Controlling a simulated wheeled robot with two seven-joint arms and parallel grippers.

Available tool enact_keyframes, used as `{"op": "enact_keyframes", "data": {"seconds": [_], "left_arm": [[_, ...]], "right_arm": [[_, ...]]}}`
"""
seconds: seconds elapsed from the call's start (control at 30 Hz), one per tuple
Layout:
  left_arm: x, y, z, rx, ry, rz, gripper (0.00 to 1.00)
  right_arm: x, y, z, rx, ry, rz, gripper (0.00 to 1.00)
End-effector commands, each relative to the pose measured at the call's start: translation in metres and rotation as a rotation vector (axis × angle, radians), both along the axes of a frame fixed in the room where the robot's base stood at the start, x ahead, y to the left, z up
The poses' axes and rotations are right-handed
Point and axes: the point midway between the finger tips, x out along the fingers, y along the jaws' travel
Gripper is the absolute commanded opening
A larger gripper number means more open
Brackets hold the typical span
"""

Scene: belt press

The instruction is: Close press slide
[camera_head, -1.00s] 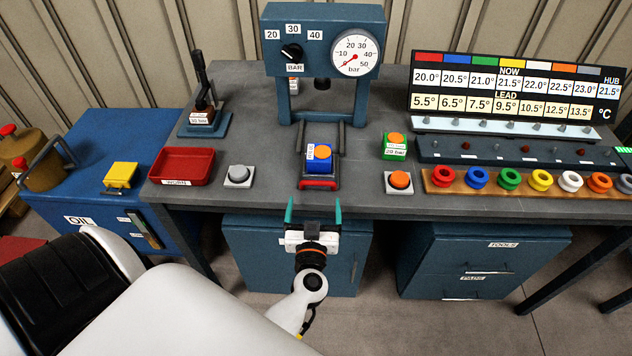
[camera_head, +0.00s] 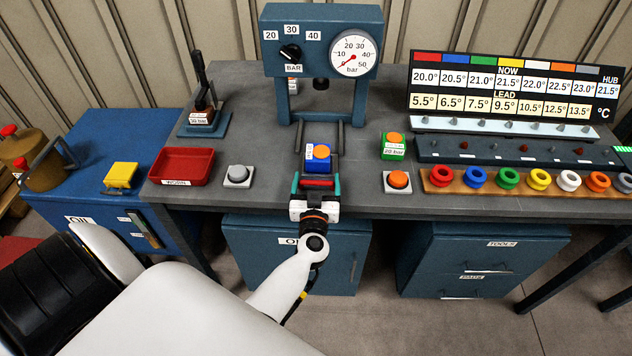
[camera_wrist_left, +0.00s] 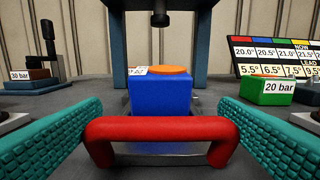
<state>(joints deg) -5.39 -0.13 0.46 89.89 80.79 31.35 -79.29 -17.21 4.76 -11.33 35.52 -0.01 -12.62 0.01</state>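The press (camera_head: 323,42) is a blue frame with a dial and gauge at the back of the bench. Its slide (camera_head: 333,141) is pulled out toward me on rails. A blue block with an orange top (camera_head: 318,157) sits on the slide, in front of the ram. The slide's red handle (camera_wrist_left: 160,128) is at the near end. My left gripper (camera_head: 317,184) is at the handle, with its teal fingers on either side of it. In the left wrist view the fingers stand apart, with gaps to the handle's sides. My right gripper is not in view.
A grey button (camera_head: 239,174) and a red tray (camera_head: 181,166) stand to the left. An orange button (camera_head: 398,180) and a green block (camera_head: 393,146) stand to the right. Coloured rings line a wooden rack (camera_head: 520,184) further right.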

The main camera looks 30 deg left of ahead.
Motion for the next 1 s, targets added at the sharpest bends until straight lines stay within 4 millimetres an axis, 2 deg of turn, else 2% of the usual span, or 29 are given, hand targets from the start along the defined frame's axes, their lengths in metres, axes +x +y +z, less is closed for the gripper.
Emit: {"op": "enact_keyframes", "data": {"seconds": [0.03, 0.1, 0.13, 0.27, 0.43, 0.6, 0.7, 0.8, 1.0], "left_arm": [[-0.001, 0.001, -0.001, 0.002, 0.001, 0.004, 0.57], [-0.001, 0.002, -0.001, 0.001, 0.002, 0.004, 0.45], [-0.001, 0.002, -0.001, 0.001, 0.002, 0.005, 0.43], [0.005, 0.005, 0.001, 0.002, 0.0, 0.005, 0.43], [0.038, 0.026, 0.004, 0.006, 0.0, 0.007, 0.43], [0.075, 0.049, 0.0, 0.006, 0.0, 0.007, 0.43], [0.09, 0.058, -0.001, 0.005, 0.001, 0.007, 0.43], [0.096, 0.062, -0.001, 0.003, 0.003, 0.006, 0.43], [0.097, 0.063, -0.001, 0.003, 0.003, 0.006, 0.43]], "right_arm": [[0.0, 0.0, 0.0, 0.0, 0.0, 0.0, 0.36], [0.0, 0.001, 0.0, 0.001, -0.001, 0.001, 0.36], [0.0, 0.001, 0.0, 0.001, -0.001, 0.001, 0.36], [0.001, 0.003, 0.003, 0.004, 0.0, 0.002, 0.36], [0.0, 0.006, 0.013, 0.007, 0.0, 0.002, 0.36], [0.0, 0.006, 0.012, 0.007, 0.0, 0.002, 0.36], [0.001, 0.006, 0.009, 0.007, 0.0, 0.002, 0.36], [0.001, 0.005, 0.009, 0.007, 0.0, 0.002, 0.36], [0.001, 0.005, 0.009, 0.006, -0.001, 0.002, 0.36]]}}
